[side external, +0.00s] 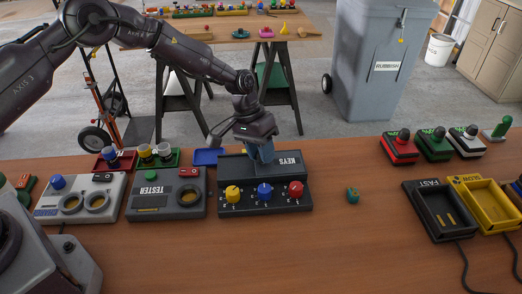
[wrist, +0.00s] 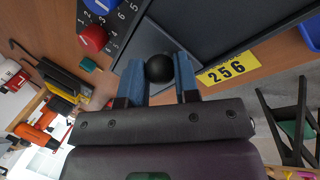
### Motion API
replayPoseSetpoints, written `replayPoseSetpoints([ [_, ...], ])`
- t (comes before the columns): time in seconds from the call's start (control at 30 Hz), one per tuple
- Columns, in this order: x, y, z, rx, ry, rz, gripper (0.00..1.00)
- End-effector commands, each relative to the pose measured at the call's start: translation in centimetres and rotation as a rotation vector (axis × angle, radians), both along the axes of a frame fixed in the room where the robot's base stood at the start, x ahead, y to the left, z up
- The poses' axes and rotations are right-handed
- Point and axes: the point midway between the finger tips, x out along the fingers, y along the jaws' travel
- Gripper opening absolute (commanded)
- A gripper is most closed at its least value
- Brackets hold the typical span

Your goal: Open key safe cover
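The key safe is a dark box with a raised cover (side external: 235,167) marked KEYS at the back and yellow, blue and red knobs on its front panel (side external: 264,208). The cover looks down. My gripper (side external: 264,155) is over the right part of the cover, pointing down. In the wrist view, the blue fingers of my gripper (wrist: 160,75) stand on both sides of a round black knob (wrist: 159,68) and appear to touch it. The knob is hidden by my gripper in the side view.
A grey tester box (side external: 166,196) stands left of the safe. A small teal block (side external: 353,195) lies to the right, with bare table around it. Dark and yellow trays (side external: 490,205) stand farther right. A yellow 256 label (wrist: 227,68) lies beside the safe.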

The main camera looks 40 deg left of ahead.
Motion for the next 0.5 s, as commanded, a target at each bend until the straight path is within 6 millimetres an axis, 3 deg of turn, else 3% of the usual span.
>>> replayPoseSetpoints([
  [0.03,0.0,0.0,0.0,0.0,0.0,0.0,0.15],
  [0.1,0.0,0.0,0.0,0.0,0.0,0.0,0.0],
  [0.33,-0.5,0.6,0.1,0.0,-0.001,0.001,0.0],
  [0.5,-2.7,3.0,0.1,0.001,0.002,0.003,0.0],
])
